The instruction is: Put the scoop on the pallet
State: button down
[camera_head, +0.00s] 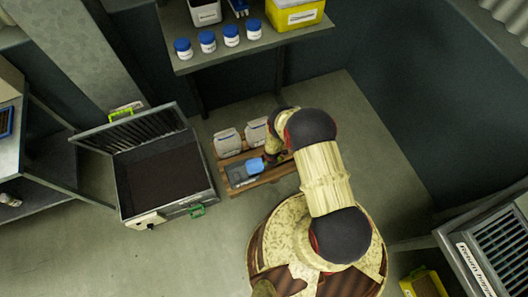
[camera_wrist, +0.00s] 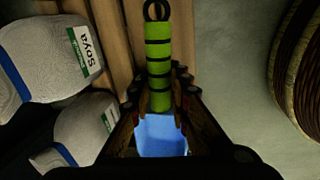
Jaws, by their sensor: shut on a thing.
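The scoop has a blue bowl (camera_head: 256,165) and a green handle with black rings. In the wrist view the handle (camera_wrist: 159,60) stands between my fingers, with the blue bowl (camera_wrist: 160,136) below it in the picture. My gripper (camera_wrist: 160,100) is shut on the scoop. In the head view my gripper (camera_head: 270,158) is over the wooden pallet (camera_head: 272,176), partly hidden by my arm. I cannot tell whether the scoop touches the pallet. The pallet's planks also show in the wrist view (camera_wrist: 112,25).
Two pale sacks (camera_head: 228,142) labelled Soya stand on the pallet's far side, beside a grey tray (camera_head: 238,178). An open metal box (camera_head: 212,190) of dark material stands left. A shelf (camera_head: 260,42) with white jars is behind.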

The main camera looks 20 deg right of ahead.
jog(key=shift+s+f+n, duration=0.55)
jog(key=shift+f+n, duration=0.05)
jog(key=shift+f, duration=0.75)
jog(key=b, duration=1.1)
send_over(284, 161)
jog(key=f, duration=0.6)
jog(key=s+f, duration=0.1)
jog(key=f, duration=0.2)
jog(key=shift+a, duration=0.35)
jog(key=shift+w+d+f+b, duration=0.3)
jog(key=shift+d+f+b, duration=0.2)
jog(key=shift+b, duration=0.5)
notch_tip(284, 161, down, 3)
jog(key=shift+d+f+b, duration=0.1)
jog(key=shift+b, duration=1.05)
jog(key=c, duration=1.7)
grip_release()
